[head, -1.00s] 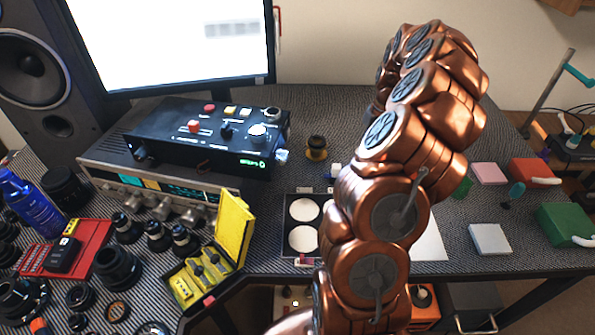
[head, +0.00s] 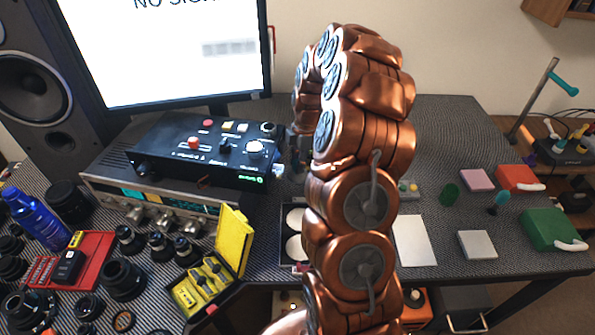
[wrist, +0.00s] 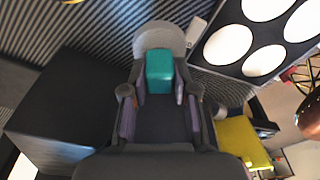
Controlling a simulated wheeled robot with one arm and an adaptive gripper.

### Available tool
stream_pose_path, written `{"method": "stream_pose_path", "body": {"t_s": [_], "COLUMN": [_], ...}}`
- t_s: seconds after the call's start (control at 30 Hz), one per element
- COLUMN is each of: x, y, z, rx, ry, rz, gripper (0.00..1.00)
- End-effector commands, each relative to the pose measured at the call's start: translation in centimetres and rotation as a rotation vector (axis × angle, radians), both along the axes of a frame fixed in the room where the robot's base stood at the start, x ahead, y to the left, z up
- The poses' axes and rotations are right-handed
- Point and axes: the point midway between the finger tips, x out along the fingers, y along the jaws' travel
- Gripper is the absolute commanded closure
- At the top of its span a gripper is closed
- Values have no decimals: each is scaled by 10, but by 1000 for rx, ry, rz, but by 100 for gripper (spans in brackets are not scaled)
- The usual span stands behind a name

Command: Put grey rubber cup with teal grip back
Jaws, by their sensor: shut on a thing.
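The grey rubber cup (wrist: 156,37) shows in the wrist view as a rounded grey shape just beyond my fingertips. Its teal grip (wrist: 159,72) sits between the fingers. My gripper (wrist: 160,88) is shut on the teal grip. The striped mat shows behind the cup; I cannot tell how high the cup is above it. In the head view my copper arm hides the cup and most of the gripper, which is just right of the black control box (head: 190,155).
A tray with white discs (wrist: 205,65) lies right of the cup in the wrist view. An open yellow case (head: 236,240) stands at the front.

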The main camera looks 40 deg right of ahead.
Motion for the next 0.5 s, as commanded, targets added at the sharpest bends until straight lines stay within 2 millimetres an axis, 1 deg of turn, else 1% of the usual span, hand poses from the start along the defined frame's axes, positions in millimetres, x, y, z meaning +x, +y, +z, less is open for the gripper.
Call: {"method": "stream_pose_path", "body": {"t_s": [0.1, 0.37, 0.5], "x": [-1, -1, -2], "y": [-1, -1, 0], "z": [-12, -24, -40], "rx": [2, 0, 1], "ry": [3, 1, 6], "rz": [-2, -1, 1], "gripper": [100, 100, 100]}}
